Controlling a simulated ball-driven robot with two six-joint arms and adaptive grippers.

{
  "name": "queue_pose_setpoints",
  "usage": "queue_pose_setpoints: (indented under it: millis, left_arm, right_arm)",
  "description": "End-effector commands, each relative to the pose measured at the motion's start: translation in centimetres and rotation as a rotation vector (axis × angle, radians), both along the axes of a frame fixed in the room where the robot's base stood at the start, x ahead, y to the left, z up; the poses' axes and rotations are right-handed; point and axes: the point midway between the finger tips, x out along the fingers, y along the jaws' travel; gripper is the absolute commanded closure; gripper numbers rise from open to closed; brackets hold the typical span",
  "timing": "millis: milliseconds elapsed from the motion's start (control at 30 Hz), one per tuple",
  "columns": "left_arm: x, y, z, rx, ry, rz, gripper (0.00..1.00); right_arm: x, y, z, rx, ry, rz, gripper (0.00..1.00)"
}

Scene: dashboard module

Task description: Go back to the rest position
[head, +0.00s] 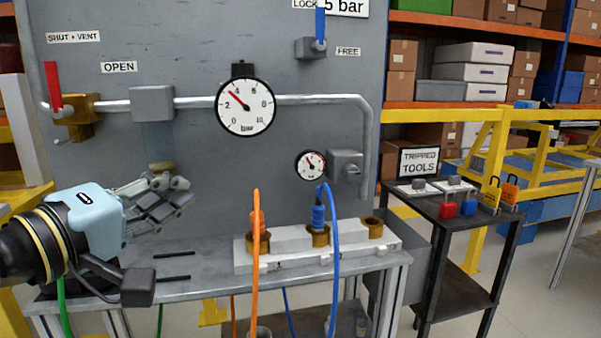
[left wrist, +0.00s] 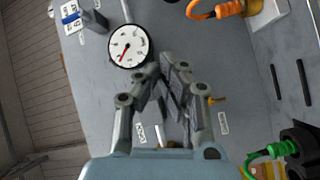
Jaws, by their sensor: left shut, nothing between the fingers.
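My left gripper (head: 180,192) reaches in from the left, above the bench's left part and in front of the grey panel (head: 210,170). Its body is light blue and its grey linked fingers are shut and empty. In the left wrist view the fingers (left wrist: 172,70) come together in front of the panel, touching nothing that I can see. The large gauge (head: 245,107) is to the upper right of the gripper in the head view and also shows in the wrist view (left wrist: 128,46). My right gripper is in neither view.
An orange hose (head: 256,290) and a blue hose (head: 332,270) are plugged into the white manifold (head: 385,246); its right socket (head: 372,227) is empty. A red lever (head: 52,85) stands upright at left. A dark side table (head: 440,208) holds padlocks.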

Motion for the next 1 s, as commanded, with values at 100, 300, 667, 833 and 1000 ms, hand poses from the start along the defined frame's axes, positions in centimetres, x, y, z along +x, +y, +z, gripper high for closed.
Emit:
queue_pose_setpoints:
  millis: [100,300,667,833,1000]
  left_arm:
    - [-5.0,0.7,-8.6,0.410,0.193,-0.064,1.00]
    - [-13.4,4.4,-17.3,0.885,0.466,-0.208,1.00]
    - [-25.9,10.8,-22.3,1.320,0.830,-0.455,1.00]
    - [-24.9,11.4,-28.1,1.317,0.858,-0.470,1.00]
    - [-24.7,12.0,-34.6,1.307,0.884,-0.481,1.00]
  right_arm:
    - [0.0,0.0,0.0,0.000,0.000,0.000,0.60]
    - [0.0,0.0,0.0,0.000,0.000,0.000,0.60]
    - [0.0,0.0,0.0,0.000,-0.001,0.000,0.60]
    - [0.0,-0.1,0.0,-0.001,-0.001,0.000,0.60]
    - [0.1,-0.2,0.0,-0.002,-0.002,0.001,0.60]
